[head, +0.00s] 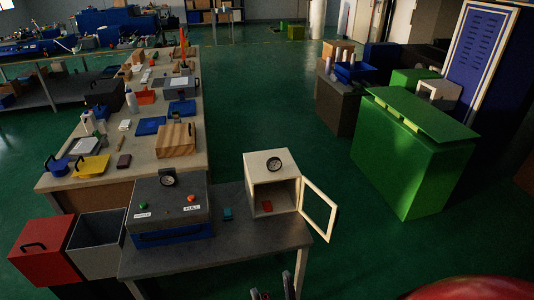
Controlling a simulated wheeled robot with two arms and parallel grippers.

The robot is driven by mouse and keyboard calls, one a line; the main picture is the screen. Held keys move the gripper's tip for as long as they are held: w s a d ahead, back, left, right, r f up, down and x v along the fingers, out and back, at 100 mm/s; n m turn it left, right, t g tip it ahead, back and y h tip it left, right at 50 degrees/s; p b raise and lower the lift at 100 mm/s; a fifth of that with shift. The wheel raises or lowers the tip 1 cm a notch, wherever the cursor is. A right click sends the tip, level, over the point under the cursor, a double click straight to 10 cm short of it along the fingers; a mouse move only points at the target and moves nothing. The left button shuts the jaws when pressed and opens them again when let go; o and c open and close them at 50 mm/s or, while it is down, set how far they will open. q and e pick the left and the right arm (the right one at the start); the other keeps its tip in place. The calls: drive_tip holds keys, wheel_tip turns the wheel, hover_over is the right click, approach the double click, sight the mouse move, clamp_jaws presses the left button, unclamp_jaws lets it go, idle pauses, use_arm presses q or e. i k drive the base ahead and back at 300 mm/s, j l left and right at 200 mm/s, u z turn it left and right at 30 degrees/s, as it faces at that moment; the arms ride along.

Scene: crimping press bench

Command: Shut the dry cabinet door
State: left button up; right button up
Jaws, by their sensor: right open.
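The dry cabinet (258,166) is a small cream box with a round gauge on top, standing at the right end of the grey bench. Its door (332,222), a cream frame around a pane, is hinged on the cabinet's right side and stands wide open, swung out past the bench's right edge. A small reddish item (267,206) lies inside. My right gripper (271,287) shows at the bottom edge, in front of the bench, with its two fingers apart and empty. It is below and left of the door, not touching it. My left gripper is out of view.
A grey press box (155,203) with a gauge and buttons stands left on the grey bench (240,262). A small teal item (227,214) lies between it and the cabinet. A large green bin (405,165) stands to the right. Floor right of the door is clear.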

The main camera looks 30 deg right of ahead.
sight(334, 218)
drive_tip(key=k+l, duration=0.1)
drive_tip(key=l, duration=0.4)
drive_tip(key=k+l+u, duration=0.15)
drive_tip(key=l, duration=0.35)
drive_tip(key=k+l, duration=0.15)
drive_tip(key=l, duration=0.35)
drive_tip(key=k+l+u, duration=0.1)
drive_tip(key=l, duration=0.4)
drive_tip(key=k+l+u, duration=0.1)
drive_tip(key=l, duration=0.4)
drive_tip(key=k+l, duration=0.25)
drive_tip(key=l, duration=0.2)
drive_tip(key=k+l+u, duration=0.15)
drive_tip(key=l, duration=0.3)
drive_tip(key=k+l, duration=0.25)
drive_tip(key=l, duration=0.2)
